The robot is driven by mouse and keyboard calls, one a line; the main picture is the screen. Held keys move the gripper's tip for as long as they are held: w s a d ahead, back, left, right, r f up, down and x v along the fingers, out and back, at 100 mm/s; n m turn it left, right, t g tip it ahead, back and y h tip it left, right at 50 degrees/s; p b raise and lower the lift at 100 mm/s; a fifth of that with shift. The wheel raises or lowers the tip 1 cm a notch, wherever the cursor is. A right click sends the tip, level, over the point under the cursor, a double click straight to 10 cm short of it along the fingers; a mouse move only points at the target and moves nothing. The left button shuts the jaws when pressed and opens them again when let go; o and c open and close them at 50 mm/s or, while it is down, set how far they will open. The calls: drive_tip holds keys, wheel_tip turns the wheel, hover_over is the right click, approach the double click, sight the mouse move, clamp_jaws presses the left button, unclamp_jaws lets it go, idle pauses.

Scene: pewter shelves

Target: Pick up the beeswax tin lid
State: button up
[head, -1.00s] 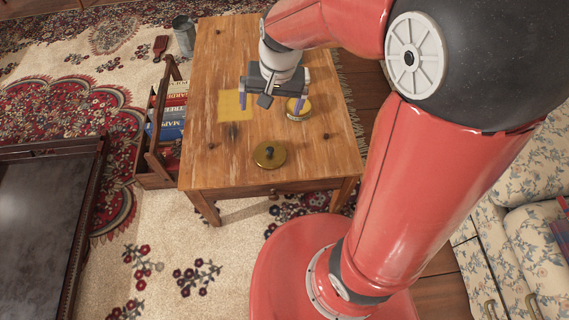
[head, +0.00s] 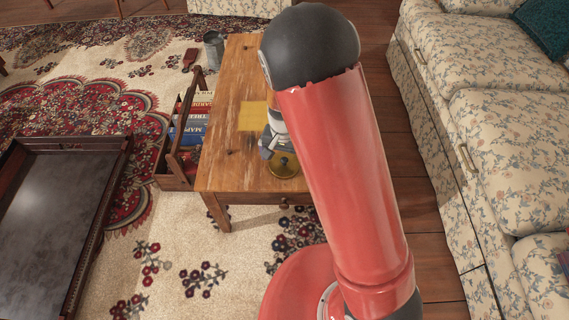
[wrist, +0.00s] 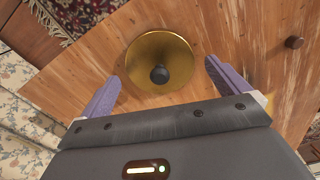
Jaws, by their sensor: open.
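The beeswax tin lid (head: 284,168) is a round brass-coloured disc with a dark knob, lying on the wooden table near its front edge. In the wrist view the lid (wrist: 150,48) is below and ahead of my gripper (wrist: 162,74). The knob appears between the two purple fingers, which are spread apart and empty. In the head view my gripper (head: 270,148) is above the lid's left side, and my arm hides part of the lid and most of the gripper.
The wooden table (head: 222,155) carries a yellow square (head: 253,115). A wooden rack of books (head: 184,150) stands against its left side. A dark knob (wrist: 294,42) shows on the tabletop in the wrist view. A floral sofa (head: 500,130) is at the right.

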drive_tip(key=shift+f, duration=0.6)
drive_tip(key=c, duration=0.9)
